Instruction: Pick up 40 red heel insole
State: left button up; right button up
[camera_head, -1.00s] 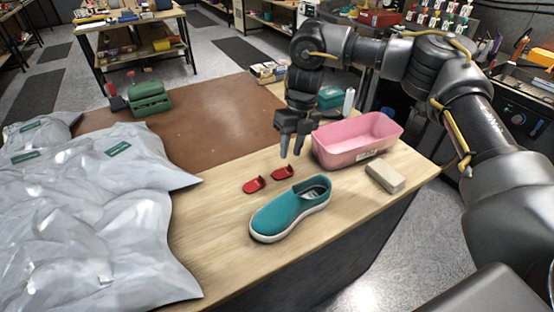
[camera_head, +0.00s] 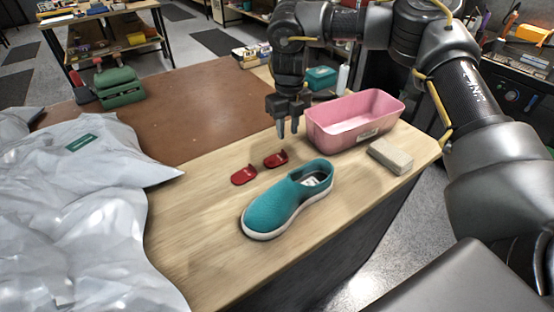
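Two small red heel insoles lie side by side on the light wooden part of the table, behind the teal shoe. The left red insole (camera_head: 243,175) lies a little nearer the front than the right red insole (camera_head: 275,160). The teal slip-on shoe (camera_head: 285,202) with a white sole stands in front of them. My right gripper (camera_head: 288,132) points downward, just behind and above the right insole, apart from it. Its two fingers show a gap with nothing between them. My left gripper is not in view.
A pink bin (camera_head: 355,125) stands close to the right of my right gripper. A beige block (camera_head: 390,156) lies near the right table edge. Crumpled grey bags (camera_head: 65,220) cover the left side. A green case (camera_head: 117,87) and a brown mat (camera_head: 180,120) are farther back.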

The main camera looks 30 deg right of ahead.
aim_at(276, 158)
jog(key=shift+w+f, duration=0.2)
jog(key=shift+f, duration=1.25)
jog(key=f+p, duration=0.1)
jog(key=f, duration=0.1)
jog(key=f+p, duration=0.1)
jog(key=f, duration=0.1)
jog(key=shift+w+a+f, duration=0.1)
jog(key=shift+a+f, duration=0.1)
jog(key=shift+f, duration=0.4)
jog(key=shift+c, duration=0.4)
grip_shut()
